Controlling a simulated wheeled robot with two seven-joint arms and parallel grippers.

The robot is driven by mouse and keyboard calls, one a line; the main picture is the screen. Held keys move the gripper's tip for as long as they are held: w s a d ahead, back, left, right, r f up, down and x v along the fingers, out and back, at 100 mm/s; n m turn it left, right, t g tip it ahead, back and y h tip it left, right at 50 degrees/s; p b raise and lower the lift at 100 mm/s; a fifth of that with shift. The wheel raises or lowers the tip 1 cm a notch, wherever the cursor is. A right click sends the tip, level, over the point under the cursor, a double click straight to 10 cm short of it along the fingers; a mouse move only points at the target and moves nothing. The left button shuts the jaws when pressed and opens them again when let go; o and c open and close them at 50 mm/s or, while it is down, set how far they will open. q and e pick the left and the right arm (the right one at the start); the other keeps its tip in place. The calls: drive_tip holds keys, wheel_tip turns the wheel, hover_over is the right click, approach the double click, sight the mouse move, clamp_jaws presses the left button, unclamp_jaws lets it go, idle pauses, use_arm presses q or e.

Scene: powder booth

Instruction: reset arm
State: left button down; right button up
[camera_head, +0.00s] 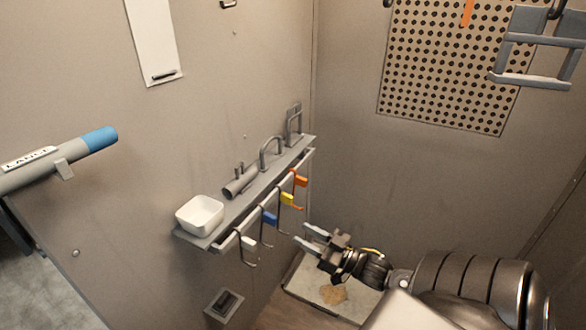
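My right arm comes in from the lower right. Its gripper (308,238) points left, with its two fingers apart and nothing between them. It appears just right of the hooks under the wall shelf; I cannot tell the exact gap in depth. My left gripper is not in view.
A grey wall shelf (215,231) holds a white bowl (200,214) and metal fittings. Hooks with white, blue (269,217), yellow (287,198) and orange (300,180) tags hang from its rail. A lance (60,160) juts in at left. A grey rack (540,45) hangs upper right.

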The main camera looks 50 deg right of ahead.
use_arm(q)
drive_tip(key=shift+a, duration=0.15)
